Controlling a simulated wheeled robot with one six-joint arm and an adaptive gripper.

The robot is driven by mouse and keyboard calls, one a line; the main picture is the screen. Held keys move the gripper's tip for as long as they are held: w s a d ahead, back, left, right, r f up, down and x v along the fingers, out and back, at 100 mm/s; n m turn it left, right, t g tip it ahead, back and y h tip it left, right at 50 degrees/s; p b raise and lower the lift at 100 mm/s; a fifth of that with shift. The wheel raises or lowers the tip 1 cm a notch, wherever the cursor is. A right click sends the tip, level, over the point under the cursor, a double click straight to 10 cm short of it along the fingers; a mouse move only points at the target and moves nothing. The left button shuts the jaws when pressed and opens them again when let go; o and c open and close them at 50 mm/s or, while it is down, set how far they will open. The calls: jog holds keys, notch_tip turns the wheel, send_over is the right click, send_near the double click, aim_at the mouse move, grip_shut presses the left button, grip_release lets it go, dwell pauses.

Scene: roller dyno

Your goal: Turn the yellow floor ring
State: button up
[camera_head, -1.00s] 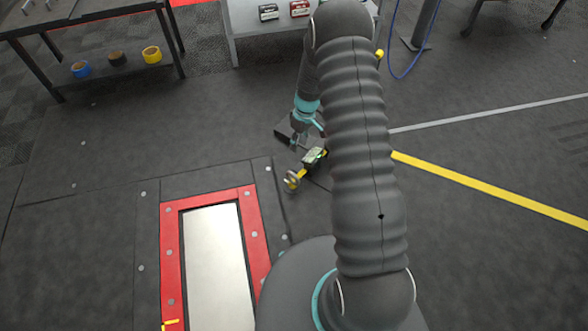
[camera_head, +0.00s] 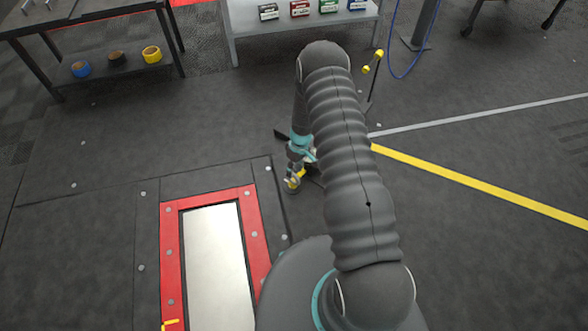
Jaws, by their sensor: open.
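The yellow floor ring (camera_head: 294,184) is small and sits on the dark floor just off the upper right corner of the red-framed plate. My gripper (camera_head: 297,172) hangs at the end of my arm and is over the ring in the picture, hiding part of it. The jaws are open. I cannot tell whether they are around the ring or touching it.
The red-framed plate (camera_head: 172,256) lies in the floor at lower left. A dark table (camera_head: 90,22) holds rolls of tape on its lower shelf at upper left. A light shelf (camera_head: 300,28) with several boxes stands at the back. A yellow line (camera_head: 470,187) crosses open floor at right.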

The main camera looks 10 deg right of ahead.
jog(key=shift+a+f, duration=0.1)
jog(key=shift+f, duration=0.45)
grip_shut()
